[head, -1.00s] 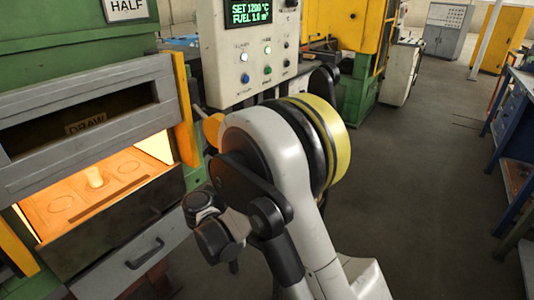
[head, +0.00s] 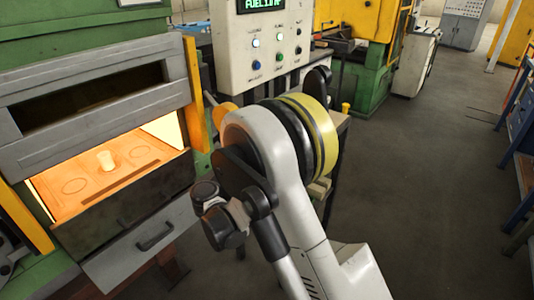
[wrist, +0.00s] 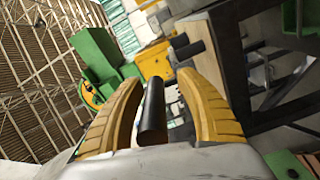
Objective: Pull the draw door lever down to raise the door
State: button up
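The draw door's grey slotted frame (head: 130,128) is at the left of the head view, above a glowing opening with a pale billet (head: 105,160) inside. A thin grey rod (head: 209,97), perhaps part of the lever, shows beside the orange post. In the wrist view, a black cylindrical handle (wrist: 152,112) stands between the two yellow ribbed fingers of my gripper (wrist: 160,82). The fingers are apart, with a visible gap to the right of the handle. In the head view my arm mostly hides the gripper and the handle.
A white control panel (head: 272,48) with buttons and a green display stands behind my arm. An orange post (head: 195,90) borders the furnace opening. A grey drawer front (head: 145,250) is below it. Open floor (head: 425,190) lies to the right, with blue shelving (head: 520,120) beyond.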

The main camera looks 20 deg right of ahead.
jog(key=shift+r, duration=0.1)
jog(key=v, duration=1.2)
jog(key=s+d+r+g+y, duration=0.2)
jog(key=s+d+g+y, duration=0.2)
jog(key=s+d+y, duration=0.55)
jog(key=s+a+m+y, duration=0.2)
jog(key=s+m+y, duration=0.2)
jog(key=s, duration=1.1)
jog(key=shift+t+y, duration=0.3)
jog(key=shift+y, duration=0.25)
